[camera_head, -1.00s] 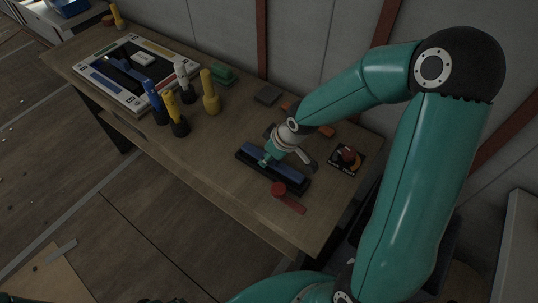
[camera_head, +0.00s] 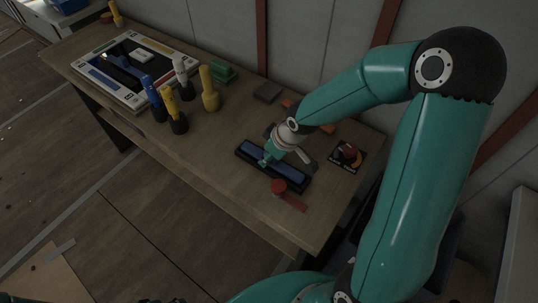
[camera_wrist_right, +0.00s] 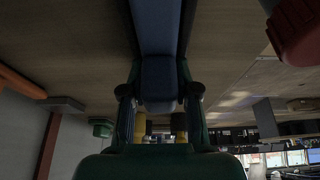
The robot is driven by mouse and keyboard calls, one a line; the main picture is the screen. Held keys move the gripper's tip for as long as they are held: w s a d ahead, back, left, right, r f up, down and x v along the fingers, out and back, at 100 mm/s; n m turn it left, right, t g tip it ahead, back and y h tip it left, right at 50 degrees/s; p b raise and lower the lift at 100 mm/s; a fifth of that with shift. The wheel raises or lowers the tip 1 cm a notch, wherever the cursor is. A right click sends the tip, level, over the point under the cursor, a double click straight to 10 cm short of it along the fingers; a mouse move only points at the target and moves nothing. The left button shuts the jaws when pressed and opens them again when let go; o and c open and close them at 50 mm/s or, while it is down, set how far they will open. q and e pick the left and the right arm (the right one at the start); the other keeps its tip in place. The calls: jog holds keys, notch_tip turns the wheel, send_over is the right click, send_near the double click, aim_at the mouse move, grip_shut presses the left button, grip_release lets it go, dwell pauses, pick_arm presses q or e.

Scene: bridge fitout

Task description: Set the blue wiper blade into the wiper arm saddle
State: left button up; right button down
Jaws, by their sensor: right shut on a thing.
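The blue wiper blade (camera_head: 291,173) lies lengthwise within the long black wiper arm saddle (camera_head: 304,187) on the wooden bench. The saddle's dark rim shows around the blade. My right gripper (camera_head: 267,160) is shut on the blade near its middle, from above, and hides that part. In the right wrist view the blade (camera_wrist_right: 157,35) runs between the two fingers (camera_wrist_right: 159,100), with dark saddle walls along both sides. Whether the blade rests fully on the saddle floor cannot be told. My left gripper is not in view.
A red knob with a red bar (camera_head: 290,201) is close to the saddle's front side. Blue, yellow and grey-handled tools (camera_head: 209,88) stand left, near a large panel (camera_head: 105,72). The bench front edge is close.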

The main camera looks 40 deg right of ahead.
jog(key=c, duration=0.8)
grip_release()
jog(key=shift+r, duration=0.1)
jog(key=v, duration=1.1)
jog(key=shift+s+d+r, duration=0.1)
jog(key=shift+s+r, duration=0.05)
jog(key=shift+r, duration=0.15)
